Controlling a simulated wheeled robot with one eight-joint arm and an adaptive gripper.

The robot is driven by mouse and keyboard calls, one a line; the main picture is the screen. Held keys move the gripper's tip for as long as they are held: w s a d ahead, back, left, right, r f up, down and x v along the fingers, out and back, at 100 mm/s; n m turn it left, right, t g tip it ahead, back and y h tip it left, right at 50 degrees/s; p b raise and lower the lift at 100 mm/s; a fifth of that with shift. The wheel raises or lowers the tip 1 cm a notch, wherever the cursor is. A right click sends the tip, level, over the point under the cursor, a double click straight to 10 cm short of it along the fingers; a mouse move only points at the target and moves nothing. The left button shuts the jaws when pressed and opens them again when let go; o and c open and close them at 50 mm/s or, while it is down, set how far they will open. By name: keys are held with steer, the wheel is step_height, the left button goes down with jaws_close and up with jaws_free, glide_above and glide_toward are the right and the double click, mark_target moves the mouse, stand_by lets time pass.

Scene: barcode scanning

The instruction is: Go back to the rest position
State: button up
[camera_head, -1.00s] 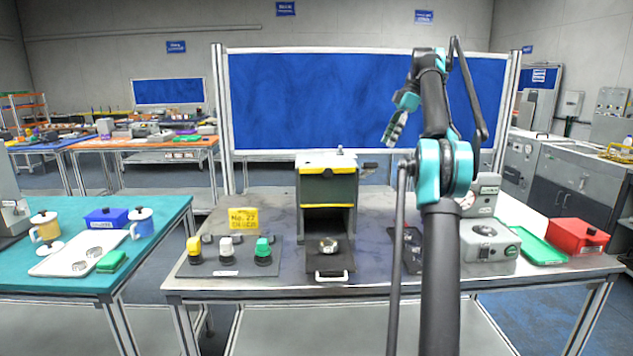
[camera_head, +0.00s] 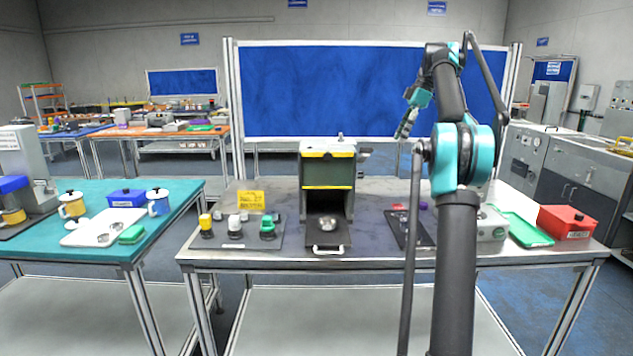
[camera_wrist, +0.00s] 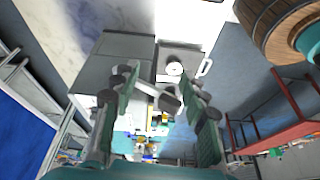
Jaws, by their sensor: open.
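My gripper (camera_head: 406,122) is raised above the workbench (camera_head: 270,259), in front of the blue board and to the right of the dark box-shaped machine. In the wrist view my gripper (camera_wrist: 160,108) has its two fingers spread apart, with nothing held between them. The arm is folded upward, and its links hide part of the bench's right side in the head view. The wrist view looks out across the room at an odd tilt.
The bench holds a dark machine (camera_head: 327,171) with a yellow edge, several coloured buttons (camera_head: 236,226), a green tray (camera_head: 527,230) and a red box (camera_head: 566,221). A teal table (camera_head: 106,250) with mugs stands left. The air around the raised gripper looks clear.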

steer(key=s+a+f+m+t+h, duration=0.1)
steer(key=s+a+f+m, duration=0.3)
steer(key=s+f, duration=0.5)
steer(key=s+a+f+m+t+h, duration=0.1)
steer(key=s+a+f+m+h, duration=0.15)
steer(key=s+f+m, duration=0.6)
steer(key=s+a+f+m+t, duration=0.1)
steer(key=s+f+m, duration=0.1)
steer(key=s+f, duration=1)
steer(key=s+a+f+m+t, duration=0.1)
steer(key=s+f+m, duration=0.1)
steer(key=s+f, duration=1)
steer(key=shift+s+a+h, duration=0.2)
steer(key=shift+a+h, duration=0.1)
steer(key=shift+h, duration=0.05)
